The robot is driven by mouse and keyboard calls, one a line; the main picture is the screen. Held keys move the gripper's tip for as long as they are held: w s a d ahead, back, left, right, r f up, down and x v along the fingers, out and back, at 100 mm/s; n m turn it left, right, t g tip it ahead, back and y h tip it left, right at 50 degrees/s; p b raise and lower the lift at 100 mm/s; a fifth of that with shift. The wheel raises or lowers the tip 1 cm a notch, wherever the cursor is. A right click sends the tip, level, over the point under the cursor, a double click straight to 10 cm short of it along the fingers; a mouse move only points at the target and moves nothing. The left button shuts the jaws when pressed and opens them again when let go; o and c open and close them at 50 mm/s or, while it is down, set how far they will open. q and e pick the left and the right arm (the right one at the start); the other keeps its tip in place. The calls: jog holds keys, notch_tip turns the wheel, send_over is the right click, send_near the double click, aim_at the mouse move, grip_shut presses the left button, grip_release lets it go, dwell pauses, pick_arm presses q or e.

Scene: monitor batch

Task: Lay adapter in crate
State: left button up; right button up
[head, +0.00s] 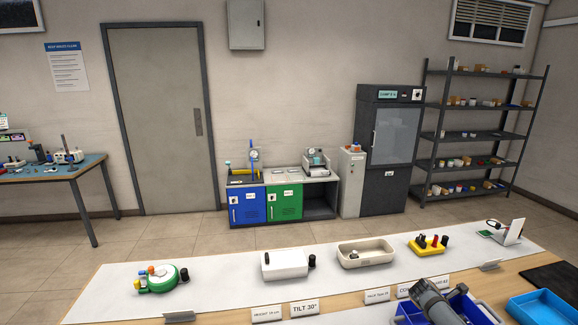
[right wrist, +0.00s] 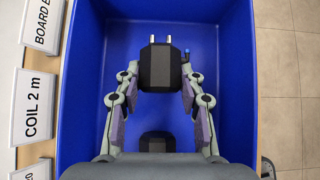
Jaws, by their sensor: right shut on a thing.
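The adapter (right wrist: 161,72), a black block with two metal prongs pointing to the top of the picture, is between the fingers of my right gripper (right wrist: 160,84) in the right wrist view. The gripper is shut on it. The blue crate (right wrist: 92,60) surrounds them in that view, its floor behind the adapter; I cannot tell how high the adapter is above the floor. In the head view the crate (head: 482,310) is at the lower right, partly covered by my right arm. The adapter is hidden there. My left gripper is not in view.
A second dark block (right wrist: 156,142) shows below the adapter, partly hidden. Label cards (right wrist: 36,105) stand left of the crate. A light blue tray (head: 545,308) is to its right. A beige tray (head: 366,254), white box (head: 285,264) and green round device (head: 158,279) stand behind.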

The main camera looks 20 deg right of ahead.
jog(key=shift+s+d, duration=0.1)
jog(key=shift+d, duration=0.05)
jog(key=shift+f, duration=0.25)
jog(key=shift+f+b, duration=0.65)
jog(key=shift+f, duration=0.2)
jog(key=o, duration=1.3)
jog(key=shift+c, duration=0.2)
